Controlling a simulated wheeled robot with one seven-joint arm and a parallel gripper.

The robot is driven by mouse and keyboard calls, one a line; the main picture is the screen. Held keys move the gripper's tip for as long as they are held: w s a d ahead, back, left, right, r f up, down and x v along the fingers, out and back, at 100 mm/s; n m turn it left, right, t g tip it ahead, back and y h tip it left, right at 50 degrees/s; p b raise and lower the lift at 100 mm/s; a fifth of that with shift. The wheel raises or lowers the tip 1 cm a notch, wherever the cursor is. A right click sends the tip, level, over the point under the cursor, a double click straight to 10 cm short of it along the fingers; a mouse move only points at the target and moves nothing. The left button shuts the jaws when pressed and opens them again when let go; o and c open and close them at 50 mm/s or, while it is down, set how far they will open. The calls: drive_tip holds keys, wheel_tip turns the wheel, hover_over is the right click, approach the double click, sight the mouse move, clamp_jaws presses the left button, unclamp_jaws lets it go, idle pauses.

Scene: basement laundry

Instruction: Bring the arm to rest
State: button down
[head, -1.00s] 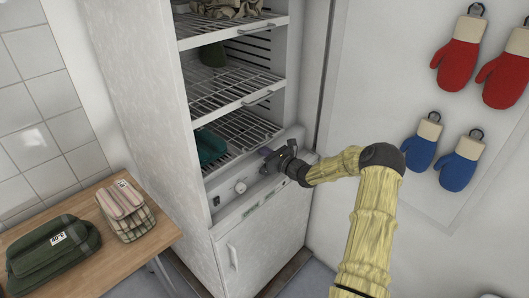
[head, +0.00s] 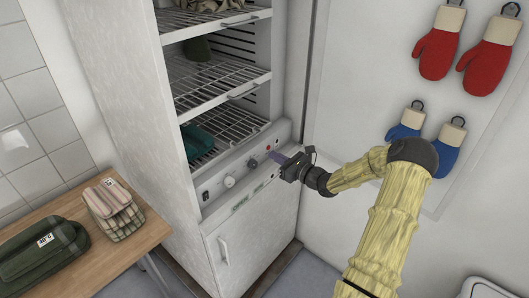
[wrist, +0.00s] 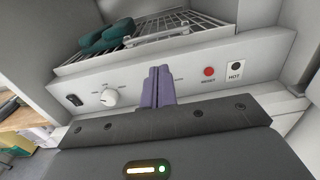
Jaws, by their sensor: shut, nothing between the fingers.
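My gripper (head: 278,158) is in front of the control panel of the white cabinet (head: 125,110), a little to the right of the panel's middle. In the wrist view my gripper's purple fingers (wrist: 158,86) are together with nothing between them. They cover part of the panel behind, and I cannot tell whether they touch it. A white knob (head: 229,181) is to the left of the fingers and also shows in the wrist view (wrist: 110,97). A red reset button (wrist: 209,71) is to their right.
The cabinet's wire shelves (head: 225,137) are open to the front, with a teal item (head: 197,140) on the lowest. Red mitts (head: 437,55) and blue mitts hang on the right wall.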

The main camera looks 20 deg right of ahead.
drive_tip(key=shift+v, duration=1)
drive_tip(key=shift+a, duration=0.2)
drive_tip(key=s+a+r+n+g+p, duration=0.1)
drive_tip(key=s+a+n+g+p, duration=0.1)
drive_tip(key=s+a+n+g, duration=0.6)
drive_tip(key=s+a+r+n+g+p, duration=0.1)
drive_tip(key=s+a+n+g+p, duration=0.1)
drive_tip(key=s+a+n+g, duration=0.6)
drive_tip(key=s+r+n+t+h+p, duration=0.2)
drive_tip(key=s+r+n+h+p, duration=0.2)
drive_tip(key=s+r+n+h, duration=0.4)
drive_tip(key=s+r+n, duration=0.2)
drive_tip(key=s+n, duration=0.2)
drive_tip(key=n, duration=0.2)
drive_tip(key=shift+a+r+t+h, duration=0.25)
drive_tip(key=shift+r+t+h, duration=0.15)
